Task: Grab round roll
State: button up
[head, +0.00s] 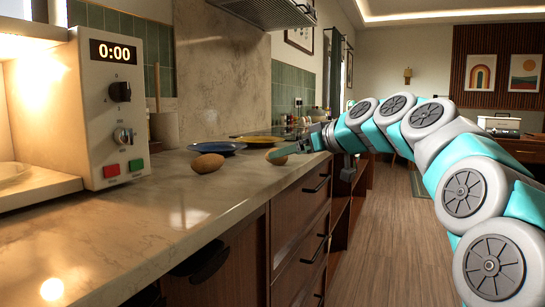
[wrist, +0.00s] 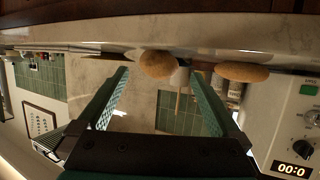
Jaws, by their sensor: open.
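The round roll (head: 279,156) is tan and rests on the counter near its front edge, partly hidden by my gripper (head: 291,151) in the head view. In the wrist view, which is upside down, the round roll (wrist: 157,64) shows between and beyond the fingertips of my gripper (wrist: 160,76). The teal fingers are spread open with nothing held. A longer, oval brown roll (head: 208,161) lies farther left on the counter. It also shows in the wrist view (wrist: 242,72), outside the fingers on the right.
A blue plate (head: 217,148) and a yellow plate (head: 258,140) lie behind the rolls. A microwave (head: 108,110) with its door open stands at the left. The front stretch of the counter (head: 150,215) is clear. Drawer handles (head: 317,184) stick out below the edge.

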jog(key=x, duration=0.5)
jog(key=shift+w+a+p, duration=0.3)
jog(key=shift+p, duration=0.05)
jog(key=c, duration=1.4)
jog(key=shift+r, duration=0.15)
